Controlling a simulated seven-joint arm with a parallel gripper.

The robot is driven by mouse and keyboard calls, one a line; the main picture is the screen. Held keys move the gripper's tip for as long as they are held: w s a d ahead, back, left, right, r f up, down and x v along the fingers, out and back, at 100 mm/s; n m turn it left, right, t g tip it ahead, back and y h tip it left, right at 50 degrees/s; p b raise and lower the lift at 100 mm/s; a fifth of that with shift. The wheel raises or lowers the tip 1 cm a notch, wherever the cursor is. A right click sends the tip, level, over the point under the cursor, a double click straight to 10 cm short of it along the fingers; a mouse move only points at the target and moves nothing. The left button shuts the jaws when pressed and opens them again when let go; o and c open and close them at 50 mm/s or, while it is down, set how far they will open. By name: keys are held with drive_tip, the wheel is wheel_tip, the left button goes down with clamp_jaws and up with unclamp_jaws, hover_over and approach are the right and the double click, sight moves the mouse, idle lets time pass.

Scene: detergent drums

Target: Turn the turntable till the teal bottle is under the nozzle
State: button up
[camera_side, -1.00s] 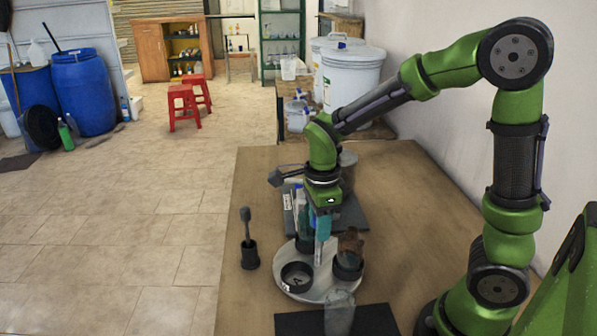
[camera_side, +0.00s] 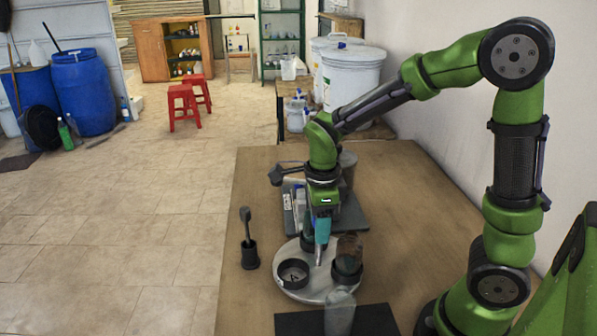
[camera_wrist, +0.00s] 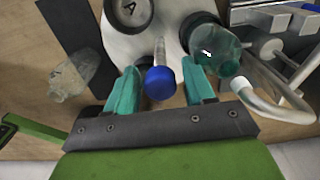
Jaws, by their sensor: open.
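The pale round turntable (camera_side: 315,287) stands on the brown table and also shows in the wrist view (camera_wrist: 122,45). A clear teal-green bottle (camera_wrist: 215,50) stands on its right part in the wrist view, close to a bent pale pipe (camera_wrist: 270,108) that looks like the nozzle. In the side view my arm hides most of that area. A grey post with a blue knob (camera_wrist: 160,83) rises from the turntable. My gripper (camera_wrist: 162,88) is open, its teal fingers on either side of the knob with gaps showing. It also shows in the side view (camera_side: 321,240).
An empty dark holder (camera_side: 293,273) marked A and a holder with a dull see-through bottle (camera_side: 348,250) sit on the turntable. A clear bottle (camera_side: 340,312) stands on a dark mat (camera_side: 375,322). A dark cup with a stick (camera_side: 249,258) stands left of the turntable.

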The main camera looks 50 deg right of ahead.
drive_tip(key=shift+r, duration=3.45)
drive_tip(key=n, duration=0.2)
drive_tip(key=shift+w+f+n, duration=0.1)
drive_tip(key=shift+f+n, duration=0.05)
drive_tip(key=shift+n, duration=0.15)
drive_tip(key=shift+s+a+f+n, duration=0.1)
drive_tip(key=shift+a+n, duration=0.05)
drive_tip(key=shift+n, duration=0.45)
drive_tip(key=shift+s+a+f+n, duration=0.1)
drive_tip(key=shift+a+n, duration=0.05)
drive_tip(key=shift+n, duration=0.45)
drive_tip(key=s+a+r+n+t+y, duration=0.2)
drive_tip(key=s+r+n+t, duration=0.4)
drive_tip(key=n, duration=1.2)
drive_tip(key=s+t, duration=0.1)
drive_tip(key=s, duration=0.1)
drive_tip(key=shift+s+r, duration=0.3)
drive_tip(key=shift+s, duration=0.05)
